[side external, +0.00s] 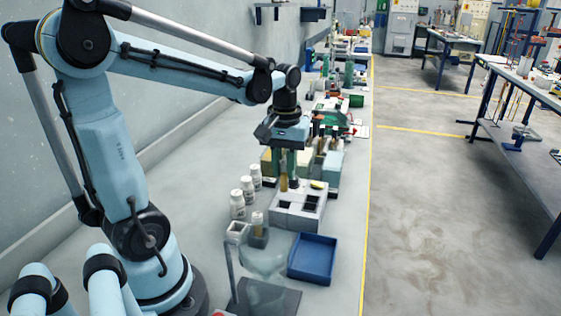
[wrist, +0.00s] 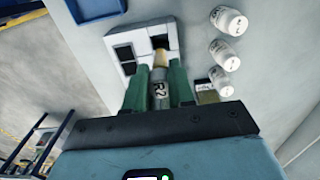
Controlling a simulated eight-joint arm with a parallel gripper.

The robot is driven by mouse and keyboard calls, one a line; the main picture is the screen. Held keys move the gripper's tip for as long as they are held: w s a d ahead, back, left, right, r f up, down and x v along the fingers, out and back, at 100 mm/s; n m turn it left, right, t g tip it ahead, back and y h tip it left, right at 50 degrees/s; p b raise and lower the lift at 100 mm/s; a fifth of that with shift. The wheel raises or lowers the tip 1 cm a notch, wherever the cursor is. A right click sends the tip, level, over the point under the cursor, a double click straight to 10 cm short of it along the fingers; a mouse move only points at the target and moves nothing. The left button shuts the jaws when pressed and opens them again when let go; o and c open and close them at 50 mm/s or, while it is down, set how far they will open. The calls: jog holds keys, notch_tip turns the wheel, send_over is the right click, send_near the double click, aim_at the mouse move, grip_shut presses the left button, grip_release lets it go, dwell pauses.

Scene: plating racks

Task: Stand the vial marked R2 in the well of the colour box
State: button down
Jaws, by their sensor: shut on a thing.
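My gripper (wrist: 160,88) is shut on the vial marked R2 (wrist: 159,92), which has a grey body and a pale tan end. The vial also shows amber below my gripper in the side external view (side external: 283,182). The pale grey colour box (side external: 284,218) is below my gripper and has dark square openings in its top. In the wrist view the box (wrist: 141,70) is ahead of the fingers, and the vial's pale end overlaps the edge of one dark well (wrist: 160,42). I cannot tell whether the end is above the well or inside it.
White bottles (side external: 238,205) stand left of the box. A blue tray (side external: 331,262) lies in front of it. A clear glass vessel (side external: 264,258) on a stand and another vial (side external: 257,220) in a holder are front left. Boxes and equipment crowd the bench behind.

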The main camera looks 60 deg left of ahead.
aim_at(284, 190)
jog(key=shift+f, duration=3.8)
jog(key=shift+f, duration=0.15)
jog(key=c, duration=1)
grip_release()
jog(key=shift+o, duration=0.6)
jog(key=shift+r, duration=0.35)
notch_tip(284, 190, up, 12)
jog(key=shift+f, duration=0.25)
jog(key=s+d+f+m+t, duration=0.1)
jog(key=d+f+m+t, duration=0.2)
jog(key=d+m+t, duration=0.4)
jog(key=shift+s+d+f+m, duration=0.35)
jog(key=shift+d+m, duration=0.65)
jog(key=shift+d, duration=1)
